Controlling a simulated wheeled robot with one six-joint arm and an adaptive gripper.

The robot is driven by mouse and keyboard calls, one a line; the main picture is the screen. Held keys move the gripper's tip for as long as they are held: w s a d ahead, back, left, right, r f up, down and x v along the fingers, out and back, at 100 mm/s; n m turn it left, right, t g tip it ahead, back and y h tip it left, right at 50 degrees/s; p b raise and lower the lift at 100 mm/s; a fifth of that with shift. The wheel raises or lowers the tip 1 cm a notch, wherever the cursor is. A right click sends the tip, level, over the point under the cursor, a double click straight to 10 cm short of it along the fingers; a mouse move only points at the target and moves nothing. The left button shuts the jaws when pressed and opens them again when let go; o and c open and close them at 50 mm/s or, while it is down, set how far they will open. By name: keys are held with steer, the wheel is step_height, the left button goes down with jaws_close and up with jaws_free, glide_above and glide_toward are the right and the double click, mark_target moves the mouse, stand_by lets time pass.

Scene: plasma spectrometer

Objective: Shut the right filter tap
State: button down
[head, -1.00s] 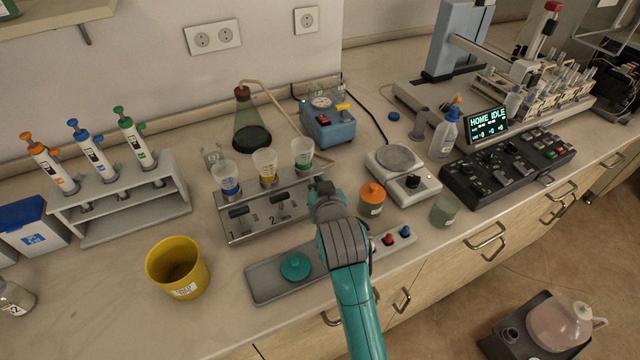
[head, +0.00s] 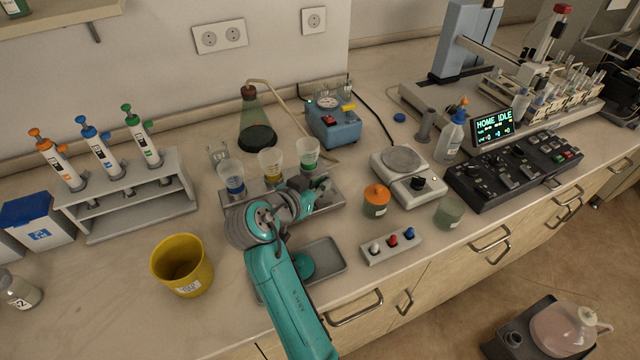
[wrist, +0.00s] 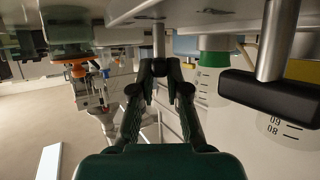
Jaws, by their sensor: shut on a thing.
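The filter manifold (head: 226,198) stands mid-bench with three funnels: blue-marked at left, yellow-marked in the middle, green-marked (head: 308,152) at right. My gripper (head: 322,186) is at the manifold's right end, in front of and below the green-marked funnel. In the wrist view its fingertips (wrist: 159,70) are closed together at the foot of a thin metal stem (wrist: 158,40), seemingly the right tap's. The fingers hide that tap's handle, so its angle cannot be told. A neighbouring black tap handle (wrist: 270,95) lies crosswise on its own stem, to the right.
A grey tray (head: 325,258) with a teal lid lies in front of the manifold, partly under my arm. An orange-capped jar (head: 376,201) and a button box (head: 392,246) are to the right. A yellow bin (head: 181,266) stands left, with clear bench around it.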

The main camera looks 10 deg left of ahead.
steer(key=shift+f+m, duration=0.1)
steer(key=shift+m, duration=0.2)
steer(key=c, duration=1.2)
jaws_free()
steer(key=shift+o, duration=0.2)
steer(key=shift+s+a, duration=0.1)
steer(key=v, duration=1.1)
steer(key=shift+s+a+r, duration=0.2)
steer(key=shift+a+r, duration=0.1)
steer(key=shift+a, duration=0.05)
